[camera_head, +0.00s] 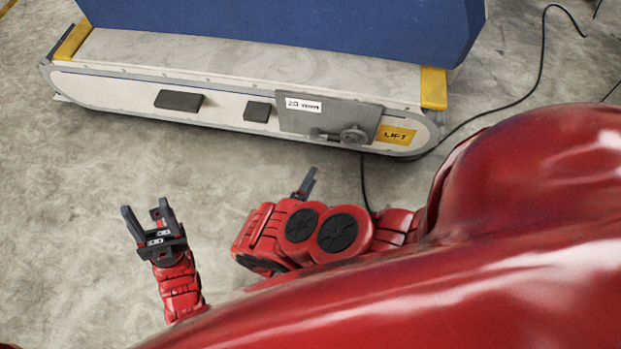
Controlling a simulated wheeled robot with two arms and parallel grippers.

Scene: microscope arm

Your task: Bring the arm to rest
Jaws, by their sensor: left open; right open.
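My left gripper (145,210) is at the lower left, over bare floor, with its two dark fingers spread apart and nothing between them. It points up the picture, and its red forearm shows below it. My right gripper (305,183) shows only in small part above my folded red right arm, near the middle; it is open, and the rest of it is hidden behind the arm. Both grippers are apart from the machine base. No microscope arm shows in this view.
A long light machine base (230,112) with yellow ends crosses the top and carries a blue block (290,25). A grey panel (325,118) with a knob and a yellow LIFT label (396,134) are on its front. A black cable (540,70) lies at right. Floor (80,250) at left is clear.

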